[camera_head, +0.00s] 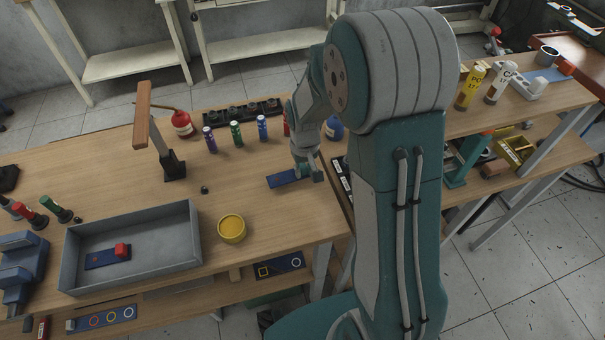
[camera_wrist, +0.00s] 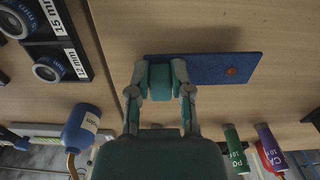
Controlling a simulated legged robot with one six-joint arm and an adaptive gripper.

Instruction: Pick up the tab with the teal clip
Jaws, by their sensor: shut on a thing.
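The blue tab (camera_head: 283,178) is at the right end of the wooden table, at or just above its top; I cannot tell if it touches. It also shows in the wrist view (camera_wrist: 222,67), with a small reddish-brown dot near its right end. The teal clip (camera_wrist: 160,80) is at its left end, between my fingers. My gripper (camera_wrist: 160,78) is shut on the teal clip, one finger on each side. In the head view my gripper (camera_head: 306,172) is at the tab's right end, and the clip is hard to make out.
A grey tray (camera_head: 178,260) holds another blue tab (camera_head: 96,259) with a red clip (camera_head: 122,250). A yellow pot (camera_head: 232,229) stands beside it. Several small bottles, such as the green one (camera_head: 236,134), stand behind my gripper. A blue bottle (camera_wrist: 81,128) is close by.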

